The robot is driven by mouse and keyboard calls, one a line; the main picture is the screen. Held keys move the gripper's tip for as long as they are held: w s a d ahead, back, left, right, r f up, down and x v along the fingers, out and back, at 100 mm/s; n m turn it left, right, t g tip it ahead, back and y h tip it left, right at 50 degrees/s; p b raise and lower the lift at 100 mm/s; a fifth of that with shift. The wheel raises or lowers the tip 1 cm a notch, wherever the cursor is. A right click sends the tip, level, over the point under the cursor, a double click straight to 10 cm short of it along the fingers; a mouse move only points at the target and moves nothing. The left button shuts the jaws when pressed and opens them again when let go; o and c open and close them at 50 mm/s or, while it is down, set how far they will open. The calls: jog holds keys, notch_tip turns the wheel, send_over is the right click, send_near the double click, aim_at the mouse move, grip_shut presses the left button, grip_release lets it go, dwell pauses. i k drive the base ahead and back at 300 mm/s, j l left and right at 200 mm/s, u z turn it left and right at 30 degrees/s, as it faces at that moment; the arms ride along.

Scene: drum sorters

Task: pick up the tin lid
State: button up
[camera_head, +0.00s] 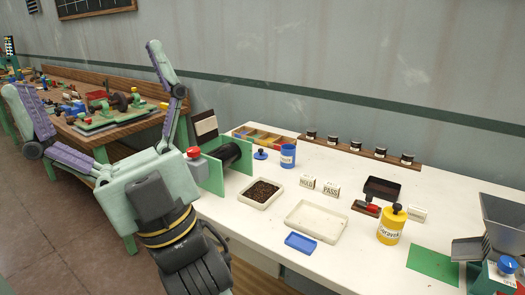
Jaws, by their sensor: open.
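A blue lid (261,155) with a dark blue knob lies on the white table, left of an open-looking blue tin (288,156) with a white label. I take it to be the tin lid. A yellow tin (390,228) with a dark knob on top stands further right. My gripper (97,85) is large in the left of the view, its two fingers spread wide and empty. In the picture it is left of the blue lid and apart from it. The lid is in plain sight.
A green-sided stand with a black drum (229,154) is close left of the lid. A tray of dark grains (244,198), an empty cream tray (316,236) and a blue tray (300,242) lie nearer. A compartment box (238,131) stands behind. A cluttered wooden bench (150,124) is at left.

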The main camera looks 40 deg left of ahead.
aim_at(260, 155)
jog(key=i+u, duration=0.7)
jog(key=i+l+u, duration=0.1)
jog(key=i+u, duration=0.25)
